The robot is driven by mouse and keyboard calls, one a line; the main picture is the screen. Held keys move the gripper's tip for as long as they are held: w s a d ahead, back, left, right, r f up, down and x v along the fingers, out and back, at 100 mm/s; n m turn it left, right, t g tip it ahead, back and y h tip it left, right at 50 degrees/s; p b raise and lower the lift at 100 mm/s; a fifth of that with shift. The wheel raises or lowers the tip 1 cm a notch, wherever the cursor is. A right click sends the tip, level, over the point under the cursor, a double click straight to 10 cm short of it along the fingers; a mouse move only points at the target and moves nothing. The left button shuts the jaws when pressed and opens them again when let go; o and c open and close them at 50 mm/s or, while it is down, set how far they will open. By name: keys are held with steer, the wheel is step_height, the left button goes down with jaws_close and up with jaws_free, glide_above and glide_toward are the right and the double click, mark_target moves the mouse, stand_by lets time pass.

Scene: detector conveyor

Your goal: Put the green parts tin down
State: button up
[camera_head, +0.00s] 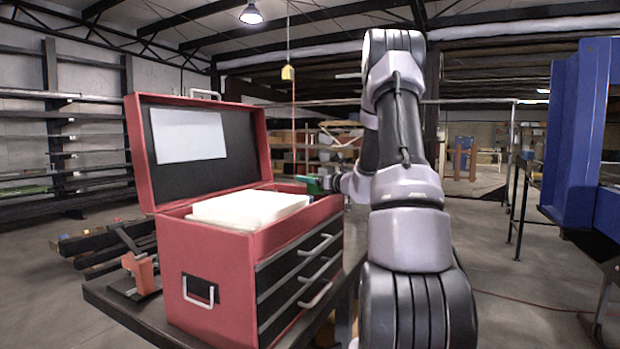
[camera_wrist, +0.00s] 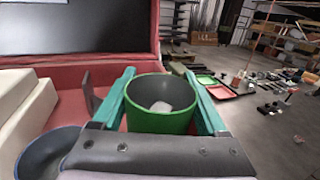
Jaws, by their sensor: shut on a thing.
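The green parts tin (camera_wrist: 160,121) is round and open-topped, with a whitish thing inside it. My gripper (camera_wrist: 160,76) is shut on it, with one teal finger on each side. The tin looks upright in the wrist view. In the head view a small green patch (camera_head: 312,184), probably the tin, shows beside the far right end of the red toolbox (camera_head: 205,255), at about its rim height. My gripper there is small and mostly hidden by my arm. I cannot tell whether the tin's base touches anything.
The toolbox's lid (camera_head: 143,150) stands open, and a white block (camera_head: 250,208) fills its top. A blue-rimmed round container (camera_wrist: 45,155) lies close left of the tin in the wrist view. A red clamp-like tool (camera_head: 140,272) stands on the dark bench (camera_head: 120,305).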

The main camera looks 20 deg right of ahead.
steer(key=shift+f, duration=0.15)
steer(key=o, duration=1.3)
steer(key=shift+f, duration=0.1)
steer(key=shift+s, duration=0.1)
